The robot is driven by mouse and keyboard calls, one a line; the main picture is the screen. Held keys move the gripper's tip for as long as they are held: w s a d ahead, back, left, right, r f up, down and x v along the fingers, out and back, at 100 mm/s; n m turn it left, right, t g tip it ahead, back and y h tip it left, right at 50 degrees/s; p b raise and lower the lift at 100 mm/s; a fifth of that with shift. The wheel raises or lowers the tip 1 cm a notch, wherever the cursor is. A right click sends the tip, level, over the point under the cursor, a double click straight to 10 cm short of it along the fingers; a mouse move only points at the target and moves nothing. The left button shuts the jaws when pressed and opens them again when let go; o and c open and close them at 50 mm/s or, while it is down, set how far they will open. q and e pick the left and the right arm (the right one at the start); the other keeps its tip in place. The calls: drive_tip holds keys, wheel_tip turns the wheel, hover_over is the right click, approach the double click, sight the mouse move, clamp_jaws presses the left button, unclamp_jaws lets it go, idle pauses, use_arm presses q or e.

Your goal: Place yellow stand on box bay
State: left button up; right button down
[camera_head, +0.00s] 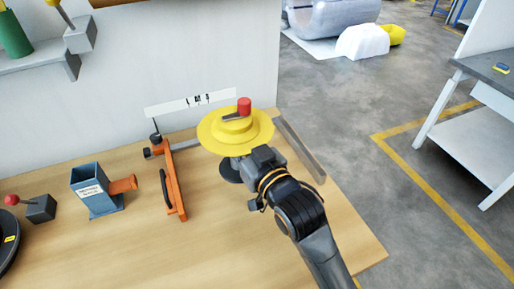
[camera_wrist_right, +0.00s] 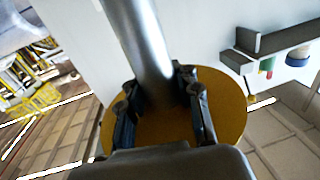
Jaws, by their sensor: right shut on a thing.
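The yellow stand (camera_head: 210,135) is a round, wide-brimmed yellow piece with a raised middle, near the back right of the wooden table. My right gripper (camera_head: 249,160) is shut on it from the front right. In the right wrist view, the fingers (camera_wrist_right: 160,100) close around a metal post (camera_wrist_right: 138,40), with the stand's yellow disc (camera_wrist_right: 228,105) behind them. The stand's underside and any contact with the table are hidden. A dark round piece (camera_head: 229,170) shows below the disc. I cannot tell which place is the box bay. My left gripper is not in view.
A red-topped part (camera_head: 244,105) shows above the yellow disc. An orange-and-grey tool (camera_head: 172,185), a blue-grey box (camera_head: 95,195) and a red-knobbed lever block (camera_head: 40,208) stand to the left. A metal bar (camera_head: 302,152) lies at the table's right edge. The front middle of the table (camera_head: 190,255) is clear.

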drive_tip(key=w+d+f+p, duration=0.1)
drive_tip(key=w+d+f, duration=0.3)
drive_tip(key=w+f, duration=0.4)
wheel_tip(320, 180, down, 3)
drive_tip(key=shift+w+r, duration=0.15)
drive_tip(key=shift+w, duration=0.05)
drive_tip(key=shift+f, duration=0.2)
drive_tip(key=c, duration=1)
unclamp_jaws()
drive_tip(key=shift+o, duration=0.2)
